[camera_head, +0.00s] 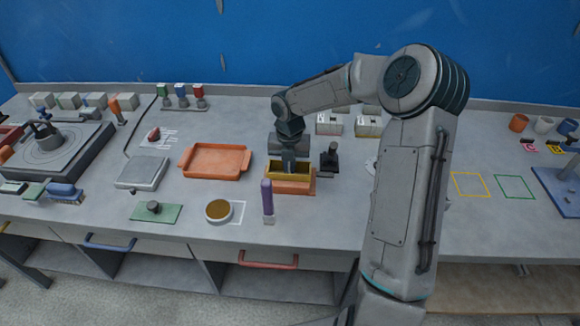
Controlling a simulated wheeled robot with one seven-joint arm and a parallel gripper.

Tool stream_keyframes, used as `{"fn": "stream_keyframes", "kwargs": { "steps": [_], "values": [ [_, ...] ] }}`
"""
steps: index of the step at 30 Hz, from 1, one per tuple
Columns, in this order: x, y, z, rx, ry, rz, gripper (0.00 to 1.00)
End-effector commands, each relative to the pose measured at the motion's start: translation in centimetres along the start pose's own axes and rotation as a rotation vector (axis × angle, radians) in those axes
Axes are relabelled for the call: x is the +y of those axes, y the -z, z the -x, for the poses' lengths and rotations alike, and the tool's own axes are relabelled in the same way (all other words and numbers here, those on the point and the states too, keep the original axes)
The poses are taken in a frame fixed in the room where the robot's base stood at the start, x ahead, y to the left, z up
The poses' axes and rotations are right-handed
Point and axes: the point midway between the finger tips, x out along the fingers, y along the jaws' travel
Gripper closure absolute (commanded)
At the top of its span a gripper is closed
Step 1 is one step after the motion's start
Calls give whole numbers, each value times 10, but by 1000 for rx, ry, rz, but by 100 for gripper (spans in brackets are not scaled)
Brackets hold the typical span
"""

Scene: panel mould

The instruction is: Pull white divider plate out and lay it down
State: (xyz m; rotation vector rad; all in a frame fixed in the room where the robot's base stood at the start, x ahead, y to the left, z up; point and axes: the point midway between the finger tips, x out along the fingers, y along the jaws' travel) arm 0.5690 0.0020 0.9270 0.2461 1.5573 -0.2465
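The mould (289,187) is an orange-brown box with a yellowish top, near the middle of the bench. My gripper (289,167) points straight down over the middle of the mould, with its tip at or just above the yellowish top. Its fingers are too small and dark to tell whether they are open or shut, or touching anything. I cannot make out the white divider plate; my gripper covers the middle of the mould, where it could be hidden.
An orange tray (215,161) lies left of the mould. A dark stamp-like tool (330,158) stands close on the right. A purple-handled tool (267,200) stands in front, beside a round brown-filled dish (218,211). Yellow (470,185) and green (515,187) outlines mark bare bench at the right.

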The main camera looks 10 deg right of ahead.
Motion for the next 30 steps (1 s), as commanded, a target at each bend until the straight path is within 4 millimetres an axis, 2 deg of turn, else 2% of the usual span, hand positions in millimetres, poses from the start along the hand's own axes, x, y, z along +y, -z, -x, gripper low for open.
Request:
{"fn": "stream_keyframes", "kwargs": {
  "steps": [30],
  "values": [
    [0,0,54,-1,0,0,100]
  ]
}}
